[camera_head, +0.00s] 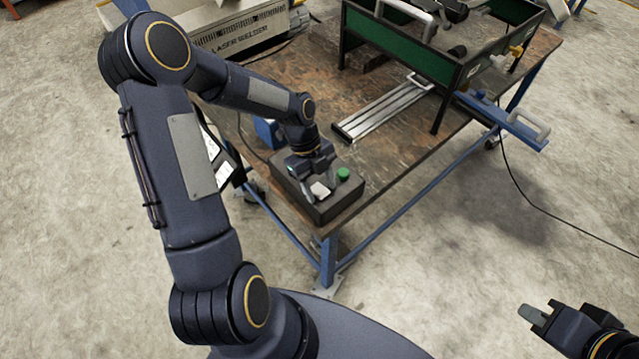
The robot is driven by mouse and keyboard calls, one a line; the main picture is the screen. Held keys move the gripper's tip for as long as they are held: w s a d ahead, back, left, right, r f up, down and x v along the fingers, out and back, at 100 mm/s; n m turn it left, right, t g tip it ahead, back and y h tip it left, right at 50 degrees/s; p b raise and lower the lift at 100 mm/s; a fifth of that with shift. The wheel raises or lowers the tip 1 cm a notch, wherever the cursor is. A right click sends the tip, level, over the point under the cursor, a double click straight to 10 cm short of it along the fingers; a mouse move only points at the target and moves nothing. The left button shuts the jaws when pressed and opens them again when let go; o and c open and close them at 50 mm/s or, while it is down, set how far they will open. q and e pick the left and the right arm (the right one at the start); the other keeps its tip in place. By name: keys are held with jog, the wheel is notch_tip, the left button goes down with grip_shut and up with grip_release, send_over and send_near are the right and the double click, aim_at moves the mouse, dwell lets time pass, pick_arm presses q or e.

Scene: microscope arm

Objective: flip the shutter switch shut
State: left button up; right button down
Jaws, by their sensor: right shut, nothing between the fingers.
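A dark control box (345,204) sits on the near corner of the workbench. On its top are a round green button (343,174) and a small pale switch-like part (320,190), which I take to be the shutter switch; its position is too small to tell. My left gripper (320,187) reaches down over the box with its fingers spread, one on each side of the pale part. I cannot tell whether they touch it. My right gripper (531,314) is shut and empty at the lower right, away from the bench, over the floor.
The workbench (395,155) has a slotted metal rail (381,111) behind the box. A green-sided frame (395,47) stands at the back right. A laser welder unit (240,35) is at the back left. A blue handle bar (505,123) juts from the right edge. A cable crosses the floor.

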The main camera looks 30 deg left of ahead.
pick_arm(q)
jog(key=b+v, duration=0.1)
jog(key=v, duration=0.6)
jog(key=shift+a+r, duration=0.15)
jog(key=shift+r, duration=0.2)
